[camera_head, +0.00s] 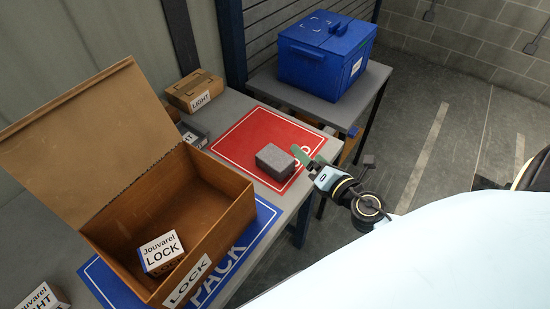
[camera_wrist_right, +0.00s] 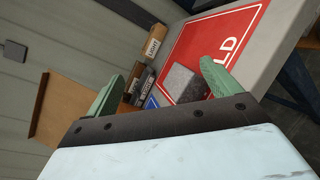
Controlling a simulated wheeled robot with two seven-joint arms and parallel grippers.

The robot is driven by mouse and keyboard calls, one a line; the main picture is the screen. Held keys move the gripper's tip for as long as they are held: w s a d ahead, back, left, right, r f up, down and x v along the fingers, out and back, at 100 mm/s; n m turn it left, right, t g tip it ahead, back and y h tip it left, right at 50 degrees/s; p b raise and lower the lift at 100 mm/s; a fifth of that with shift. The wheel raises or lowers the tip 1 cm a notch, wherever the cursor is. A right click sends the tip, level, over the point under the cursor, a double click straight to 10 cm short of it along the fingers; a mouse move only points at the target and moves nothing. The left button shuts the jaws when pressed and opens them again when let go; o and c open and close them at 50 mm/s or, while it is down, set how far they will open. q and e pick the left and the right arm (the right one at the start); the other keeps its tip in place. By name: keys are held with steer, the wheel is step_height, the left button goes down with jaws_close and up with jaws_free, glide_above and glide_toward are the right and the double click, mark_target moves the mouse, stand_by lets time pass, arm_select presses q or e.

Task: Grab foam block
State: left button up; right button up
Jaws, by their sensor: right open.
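The foam block (camera_head: 275,161) is a small grey block on the red mat (camera_head: 247,135) on the table. My right gripper (camera_head: 308,158) has green fingers and is just to the right of the block in the head view. In the right wrist view, the gripper (camera_wrist_right: 160,86) is open, its fingers wide apart. The foam block (camera_wrist_right: 184,84) shows between them, nearer the right finger, and nothing is held. I cannot tell whether a finger touches the block. My left gripper is not in view.
An open brown box (camera_head: 215,228) holding a white-labelled "LOCK" carton (camera_head: 161,252) stands on a blue mat (camera_head: 262,215). A "LIGHT" carton (camera_head: 194,91) sits behind it. A blue lidded bin (camera_head: 322,62) stands on a side table. Red mat around the block is mostly clear.

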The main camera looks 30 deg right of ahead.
mark_target(275, 160)
steer(key=f+n+g+y, duration=0.1)
steer(key=n, duration=0.3)
steer(key=f+n+g+y, duration=0.1)
steer(key=n, duration=0.2)
steer(key=s+a+f+n+g+y, duration=0.1)
steer(key=n+y, duration=0.1)
steer(key=n, duration=0.2)
steer(key=shift+f+n, duration=0.3)
steer(key=shift+f+n+g, duration=0.3)
steer(key=x, duration=0.8)
steer(key=shift+f, duration=0.1)
steer(key=shift+b+x, duration=0.65)
steer(key=shift+x, duration=1.9)
steer(key=shift+d, duration=0.1)
steer(key=shift+c, duration=0.4)
steer(key=c, duration=1)
